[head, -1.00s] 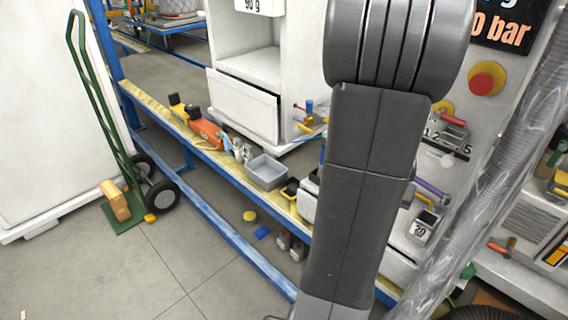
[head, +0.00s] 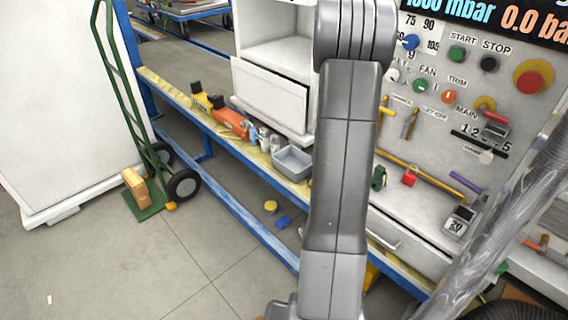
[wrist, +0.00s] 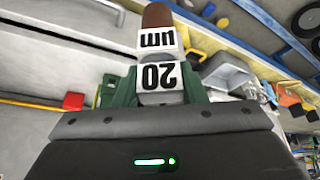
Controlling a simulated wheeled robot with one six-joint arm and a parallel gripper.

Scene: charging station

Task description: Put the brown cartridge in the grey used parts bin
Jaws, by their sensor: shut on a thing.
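My gripper (wrist: 158,92) has green fingers and is shut on the brown cartridge (wrist: 155,16) in the wrist view. The cartridge has a brown end and a white label reading "20 um", upside down in the picture. In the head view my own arm hides the cartridge, and I cannot make out the gripper clearly. The grey bin (head: 280,164) stands open on the yellow-topped ledge, just left of my arm in the head view. A pale grey open box that looks like this bin (wrist: 225,72) shows to the right of the cartridge in the wrist view.
Orange and yellow tools (head: 228,120) and small bottles (head: 264,138) line the ledge (head: 180,92) left of the bin. A white cabinet (head: 272,90) with a drawer stands behind. A control panel (head: 470,120) and a slanting clear hose (head: 480,220) are on the right.

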